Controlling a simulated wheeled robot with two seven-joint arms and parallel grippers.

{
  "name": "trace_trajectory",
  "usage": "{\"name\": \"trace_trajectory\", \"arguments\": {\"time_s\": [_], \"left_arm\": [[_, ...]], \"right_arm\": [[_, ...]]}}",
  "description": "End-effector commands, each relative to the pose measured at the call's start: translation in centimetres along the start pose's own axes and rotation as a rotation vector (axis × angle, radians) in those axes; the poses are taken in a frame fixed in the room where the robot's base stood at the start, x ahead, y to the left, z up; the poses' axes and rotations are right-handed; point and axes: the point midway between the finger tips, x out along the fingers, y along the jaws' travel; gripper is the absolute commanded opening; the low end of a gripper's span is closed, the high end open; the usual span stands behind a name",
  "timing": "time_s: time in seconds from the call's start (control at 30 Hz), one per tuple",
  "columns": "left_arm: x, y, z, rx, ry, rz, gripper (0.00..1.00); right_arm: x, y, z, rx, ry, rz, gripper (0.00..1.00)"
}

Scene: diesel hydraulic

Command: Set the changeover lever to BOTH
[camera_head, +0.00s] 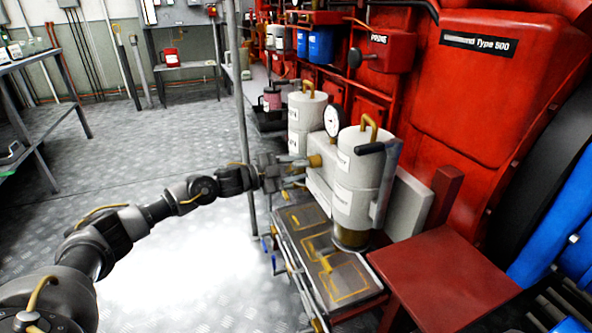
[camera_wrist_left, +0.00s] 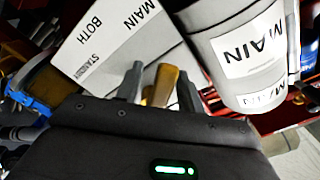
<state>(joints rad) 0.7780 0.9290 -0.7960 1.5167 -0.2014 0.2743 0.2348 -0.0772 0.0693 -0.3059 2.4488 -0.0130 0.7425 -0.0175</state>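The changeover lever is a brass piece (camera_head: 315,160) at the left side of the white twin-canister filter unit in the head view. In the left wrist view the brass lever (camera_wrist_left: 165,85) stands between my left fingertips. A white plate (camera_wrist_left: 112,50) behind it reads MAIN, BOTH and a partly covered STANDBY. My left gripper (camera_head: 293,171) reaches in from the left beside the plate; its fingers also show in the wrist view (camera_wrist_left: 160,88). They are apart, with a gap on one side of the lever. Contact is unclear. My right gripper is out of view.
The near white canister (camera_head: 357,185) with a MAIN label stands close to my left fingers. A pressure gauge (camera_head: 333,121) sits between the canisters. A dark drip tray (camera_head: 345,280) lies below, beside a red step (camera_head: 440,275). A grey vertical pole (camera_head: 240,100) stands behind my left wrist.

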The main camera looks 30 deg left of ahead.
Motion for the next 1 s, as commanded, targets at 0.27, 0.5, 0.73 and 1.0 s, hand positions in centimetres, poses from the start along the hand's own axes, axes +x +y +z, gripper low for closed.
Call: {"name": "trace_trajectory", "arguments": {"time_s": [0.27,0.5,0.73,1.0], "left_arm": [[-0.05,-0.02,-0.01,0.000,0.000,0.000,0.21],[-0.07,-0.02,0.00,0.000,0.000,0.000,0.00],[-0.08,-0.04,-0.03,-0.003,0.000,0.000,0.00],[0.01,0.08,-0.25,-0.080,-0.001,0.000,0.00]], "right_arm": [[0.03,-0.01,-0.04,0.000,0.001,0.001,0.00],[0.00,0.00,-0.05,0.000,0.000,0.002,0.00],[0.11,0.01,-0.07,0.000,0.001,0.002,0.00],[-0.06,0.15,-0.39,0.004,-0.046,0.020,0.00]]}}
